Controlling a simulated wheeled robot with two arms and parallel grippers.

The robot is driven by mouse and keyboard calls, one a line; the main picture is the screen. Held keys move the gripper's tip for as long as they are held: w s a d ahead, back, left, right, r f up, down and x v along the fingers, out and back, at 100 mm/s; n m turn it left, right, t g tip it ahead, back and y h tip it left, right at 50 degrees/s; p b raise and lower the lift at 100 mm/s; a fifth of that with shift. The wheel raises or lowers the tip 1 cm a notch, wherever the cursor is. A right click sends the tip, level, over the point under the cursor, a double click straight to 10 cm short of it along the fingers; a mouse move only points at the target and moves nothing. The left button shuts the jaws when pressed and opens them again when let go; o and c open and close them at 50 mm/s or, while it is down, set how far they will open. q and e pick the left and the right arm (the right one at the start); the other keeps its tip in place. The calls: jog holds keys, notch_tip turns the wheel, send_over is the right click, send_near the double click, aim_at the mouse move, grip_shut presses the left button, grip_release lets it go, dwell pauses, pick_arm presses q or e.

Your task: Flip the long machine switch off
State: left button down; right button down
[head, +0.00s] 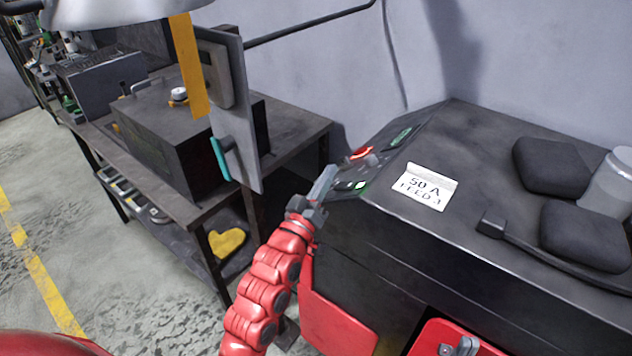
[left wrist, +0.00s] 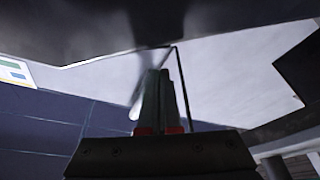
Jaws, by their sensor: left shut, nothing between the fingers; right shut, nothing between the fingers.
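The black machine (head: 480,160) stands on the right with a sloped control panel at its left end. The panel carries a red-lit round control (head: 361,153), a green-lit one (head: 360,185) and small grey parts between them. I cannot clearly tell which part is the long switch. My left gripper (head: 327,177) is shut and empty, tip up, just left of the panel; contact cannot be told. In the left wrist view its shut fingers (left wrist: 160,100) point toward a dark surface. My right gripper (head: 467,345) is shut and empty at the bottom edge, low in front of the machine.
Left stands a dark workbench (head: 290,125) with boxes. An upright grey panel (head: 236,110) stands near my left gripper.

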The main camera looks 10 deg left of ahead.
aim_at(332, 199)
pick_arm(q)
jog(key=shift+s+d+f+p, duration=0.15)
jog(key=shift+s+d+f, duration=0.15)
jog(key=shift+f, duration=0.35)
jog(key=shift+s+d+f+p, duration=0.15)
jog(key=shift+d+f, duration=0.2)
jog(key=shift+f, duration=0.3)
jog(key=shift+d+f+n+b, duration=0.1)
jog(key=shift+f+n+b, duration=0.3)
jog(key=shift+n, duration=0.1)
jog(key=shift+s+y, duration=0.1)
jog(key=shift+y, duration=0.3)
